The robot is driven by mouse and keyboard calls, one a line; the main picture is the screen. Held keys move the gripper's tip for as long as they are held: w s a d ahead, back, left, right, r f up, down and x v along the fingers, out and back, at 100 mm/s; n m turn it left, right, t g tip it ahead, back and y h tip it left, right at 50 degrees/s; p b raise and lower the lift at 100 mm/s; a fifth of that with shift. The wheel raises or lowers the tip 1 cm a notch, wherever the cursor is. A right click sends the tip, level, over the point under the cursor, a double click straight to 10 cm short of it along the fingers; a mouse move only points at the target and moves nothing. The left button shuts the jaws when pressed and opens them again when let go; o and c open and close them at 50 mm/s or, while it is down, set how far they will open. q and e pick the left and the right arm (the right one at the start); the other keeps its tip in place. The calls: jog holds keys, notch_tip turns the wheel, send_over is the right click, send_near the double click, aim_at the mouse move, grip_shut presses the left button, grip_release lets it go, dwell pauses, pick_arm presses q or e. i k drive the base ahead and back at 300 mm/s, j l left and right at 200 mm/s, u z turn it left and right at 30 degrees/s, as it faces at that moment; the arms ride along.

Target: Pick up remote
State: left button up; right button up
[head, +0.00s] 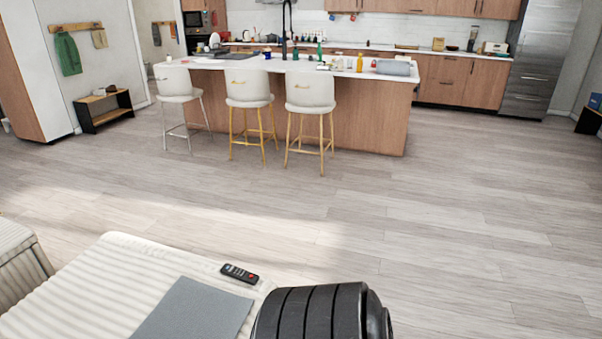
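A black remote (239,273) with a red button lies flat near the far right edge of a light, ribbed piece of furniture (120,262) in the foreground. It lies beyond a grey flat mat or cloth (196,312). A black ribbed part of my own body fills the bottom centre, right of the remote and apart from it in the picture. Neither of my grippers shows in the head view. Nothing covers the remote.
A second ribbed piece (18,262) stands at the left. Beyond the open wooden floor (430,220) is a kitchen island (350,120) with three white stools (310,92). A low black shelf (104,110) stands at the left wall.

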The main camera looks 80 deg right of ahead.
aim_at(231, 270)
jog(key=z, duration=1.95)
jog(key=i+l+z, duration=0.2)
jog(key=i+l, duration=0.75)
